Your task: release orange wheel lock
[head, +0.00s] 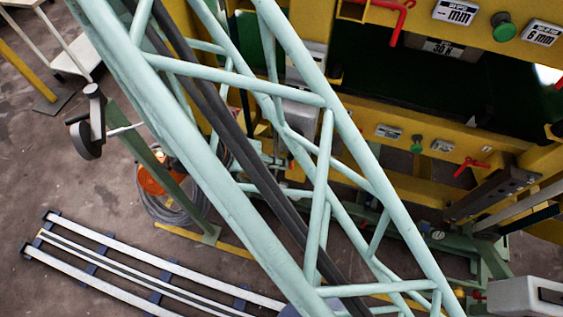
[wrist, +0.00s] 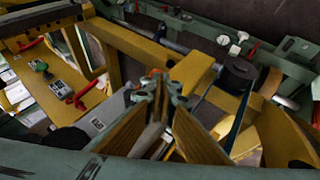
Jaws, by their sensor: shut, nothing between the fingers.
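I cannot clearly identify the orange wheel lock. In the wrist view a small orange-red part (wrist: 156,73) shows right at the fingertips of my gripper (wrist: 160,84), and I cannot tell whether it is the lock or whether they touch. My gripper is shut and holds nothing. It points toward a yellow frame (wrist: 128,42) of the machine. In the head view an orange object (head: 160,178) lies beside a coiled grey cable (head: 178,208) on the floor. My gripper does not show in the head view.
A pale green lattice frame (head: 215,180) blocks much of the head view. The yellow machine (head: 460,88) at right bears red handles (head: 399,22) and green knobs (head: 503,27). Metal rails (head: 150,270) lie on the floor.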

